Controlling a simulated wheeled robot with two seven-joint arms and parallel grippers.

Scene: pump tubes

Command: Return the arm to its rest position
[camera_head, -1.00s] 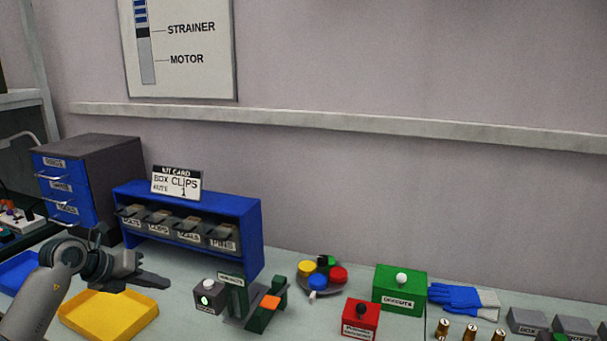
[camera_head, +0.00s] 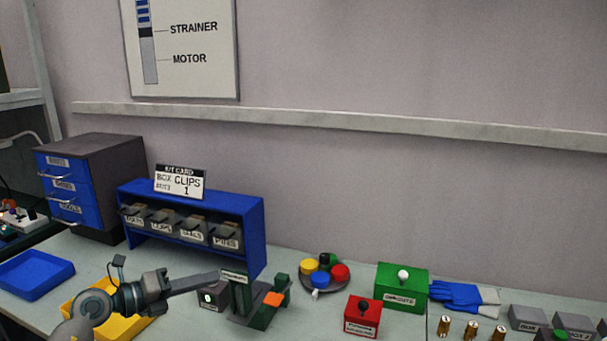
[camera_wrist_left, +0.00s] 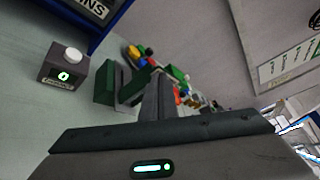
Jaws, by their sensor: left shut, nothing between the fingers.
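My left gripper (camera_head: 205,281) comes in from the lower left in the head view. It is shut and empty. Its fingers point right, in front of the small grey button box (camera_head: 212,297) and toward the green fixture with an orange part (camera_head: 262,305). In the left wrist view the gripper's closed fingers (camera_wrist_left: 158,97) point away from the camera, with the grey box (camera_wrist_left: 65,68) to their left and the green fixture (camera_wrist_left: 112,82) just beside them. I cannot tell whether the fingers touch anything. My right gripper is not in view.
A yellow tray (camera_head: 128,328) lies partly behind my left arm, and a blue tray (camera_head: 36,272) is at the far left. A blue bin rack (camera_head: 243,235) stands behind. A red box (camera_head: 362,316), a green box (camera_head: 401,287) and blue gloves (camera_head: 458,296) are to the right.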

